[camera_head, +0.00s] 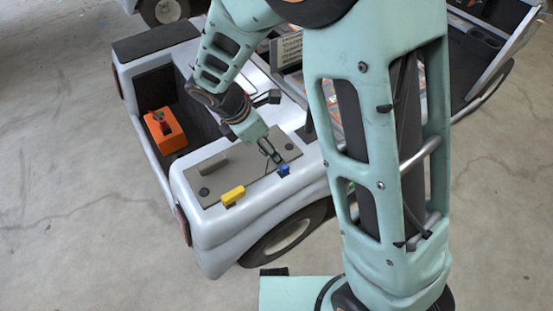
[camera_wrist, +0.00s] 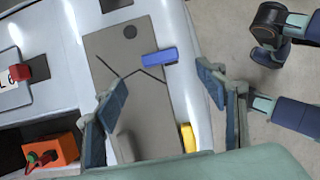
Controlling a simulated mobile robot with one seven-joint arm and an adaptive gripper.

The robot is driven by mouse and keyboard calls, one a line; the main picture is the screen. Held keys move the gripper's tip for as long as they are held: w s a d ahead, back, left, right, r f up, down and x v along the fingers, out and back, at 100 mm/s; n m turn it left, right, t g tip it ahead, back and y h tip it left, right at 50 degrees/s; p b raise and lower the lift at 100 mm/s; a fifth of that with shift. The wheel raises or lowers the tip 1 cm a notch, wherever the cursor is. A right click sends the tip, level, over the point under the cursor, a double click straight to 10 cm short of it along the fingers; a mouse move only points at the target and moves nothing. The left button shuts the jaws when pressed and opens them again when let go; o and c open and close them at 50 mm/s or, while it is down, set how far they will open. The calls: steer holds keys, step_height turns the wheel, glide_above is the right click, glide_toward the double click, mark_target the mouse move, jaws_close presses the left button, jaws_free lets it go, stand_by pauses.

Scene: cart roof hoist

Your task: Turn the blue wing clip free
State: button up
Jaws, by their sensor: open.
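The blue wing clip (camera_head: 284,169) sits at the right edge of a grey panel (camera_head: 226,188) on the cart. In the wrist view the blue clip (camera_wrist: 159,57) is a bar lying across the panel edge, ahead of my fingertips and between their lines. My gripper (camera_head: 270,155) is just above and to the left of the clip in the head view. In the wrist view my gripper (camera_wrist: 158,90) is open, with nothing between its pads. A yellow clip (camera_head: 233,195) sits at the panel's near edge and also shows in the wrist view (camera_wrist: 188,137).
A raised grey handle (camera_head: 213,163) stands on the panel. An orange box (camera_head: 165,130) lies in the cart's open compartment. A dark screen (camera_head: 287,50) stands behind my wrist. A cart wheel (camera_head: 288,237) is below the near side. Bare concrete floor (camera_head: 75,220) is free at left.

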steer(key=b+x, duration=0.2)
steer(key=x, duration=0.7)
steer(key=shift+w+d+f, duration=0.1)
steer(key=shift+w+f, duration=0.05)
steer(key=shift+c, duration=0.2)
steer(key=c, duration=1.1)
